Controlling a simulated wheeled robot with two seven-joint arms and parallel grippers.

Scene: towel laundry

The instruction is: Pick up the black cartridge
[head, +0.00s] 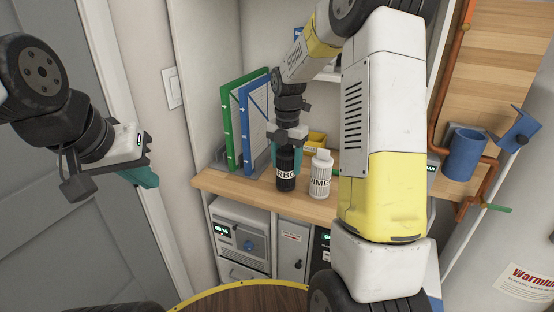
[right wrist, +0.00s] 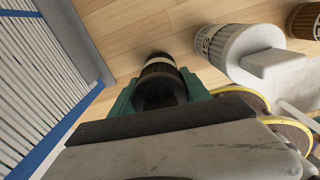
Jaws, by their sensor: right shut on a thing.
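The black cartridge (head: 286,172), with white lettering, is upright at the wooden shelf (head: 240,190) in the head view. My right gripper (head: 287,155) comes down on it from above and is shut on its upper part. In the right wrist view, the teal fingers lie on both sides of the black cartridge (right wrist: 160,85). I cannot tell whether its base touches the shelf. My left gripper (head: 145,177) hangs at the left in front of the grey door, away from the shelf; its teal fingers overlap, so its opening is unclear.
A white cartridge (head: 320,175) stands close to the right of the black one. A brown cartridge (right wrist: 304,22) stands farther right in the right wrist view. Green and blue binders (head: 245,120) stand to the left. A yellow bin (head: 316,140) is behind. A blue cup (head: 465,155) is at right.

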